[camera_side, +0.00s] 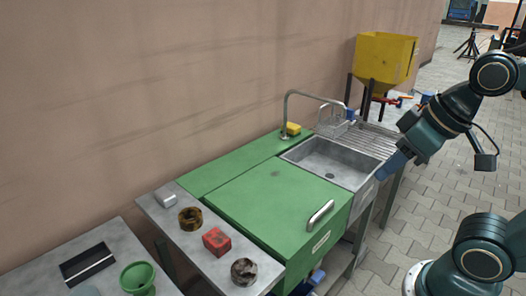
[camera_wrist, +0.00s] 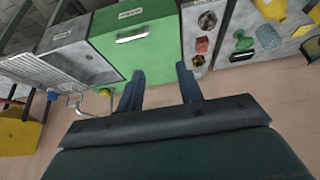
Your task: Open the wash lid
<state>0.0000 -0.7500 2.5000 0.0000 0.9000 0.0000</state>
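The wash lid (camera_side: 270,195) is a flat green panel on a green box to the left of the sink, and it lies shut. A metal bar handle (camera_side: 321,214) sits near its front edge. In the wrist view the green lid (camera_wrist: 150,58) lies ahead of the fingers, with its handle (camera_wrist: 132,38) farther off. My gripper (camera_side: 393,165) is in the air by the right side of the sink, away from the handle. In the wrist view its two blue fingers (camera_wrist: 160,68) are spread apart with nothing between them.
A metal sink (camera_side: 330,160) with a tap (camera_side: 286,115) and a yellow sponge (camera_side: 291,129) adjoins the lid. A yellow hopper (camera_side: 384,58) stands behind. A grey table holds a red block (camera_side: 216,241) and brown rings. The space above the lid is clear.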

